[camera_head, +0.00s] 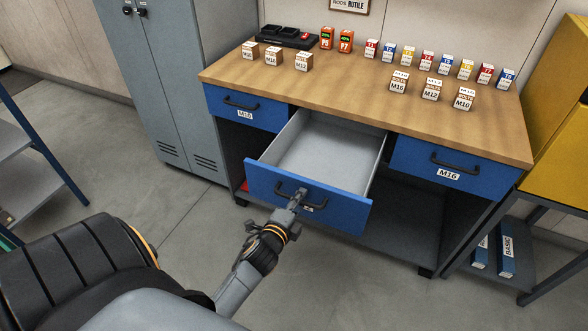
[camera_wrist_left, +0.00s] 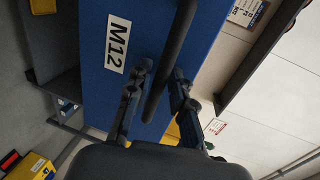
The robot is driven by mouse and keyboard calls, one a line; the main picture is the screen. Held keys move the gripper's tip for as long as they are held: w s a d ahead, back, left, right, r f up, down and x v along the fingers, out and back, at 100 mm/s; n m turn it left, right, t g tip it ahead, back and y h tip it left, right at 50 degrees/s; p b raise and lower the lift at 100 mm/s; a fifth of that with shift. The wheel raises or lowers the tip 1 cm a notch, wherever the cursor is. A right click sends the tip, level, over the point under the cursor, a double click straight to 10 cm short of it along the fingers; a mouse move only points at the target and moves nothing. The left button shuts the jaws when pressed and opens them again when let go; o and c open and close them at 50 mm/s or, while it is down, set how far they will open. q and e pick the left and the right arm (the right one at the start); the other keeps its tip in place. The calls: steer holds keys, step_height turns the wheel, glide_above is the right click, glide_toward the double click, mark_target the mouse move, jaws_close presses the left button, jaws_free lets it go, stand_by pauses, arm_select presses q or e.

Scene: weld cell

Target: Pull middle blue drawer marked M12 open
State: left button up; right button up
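The middle blue drawer (camera_head: 262,184) of the workbench stands pulled out, and its grey interior (camera_head: 325,150) is empty. Its label reads M12 in the left wrist view (camera_wrist_left: 118,43); in the head view my gripper mostly hides it. My left gripper (camera_head: 298,195) is at the dark bar handle (camera_head: 318,206) on the drawer front. In the left wrist view its fingers (camera_wrist_left: 162,72) lie on either side of the handle bar, closed up close against it. My right gripper is in neither view.
Shut blue drawers M10 (camera_head: 232,107) and M16 (camera_head: 462,172) flank the open one. Boxes and small devices stand on the wooden benchtop (camera_head: 345,95). A grey locker (camera_head: 170,75) stands left, a yellow cabinet (camera_head: 560,130) right. The floor before the bench is clear.

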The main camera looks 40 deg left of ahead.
arm_select(q)
steer(key=v, duration=1.1)
steer(key=shift+s, duration=0.3)
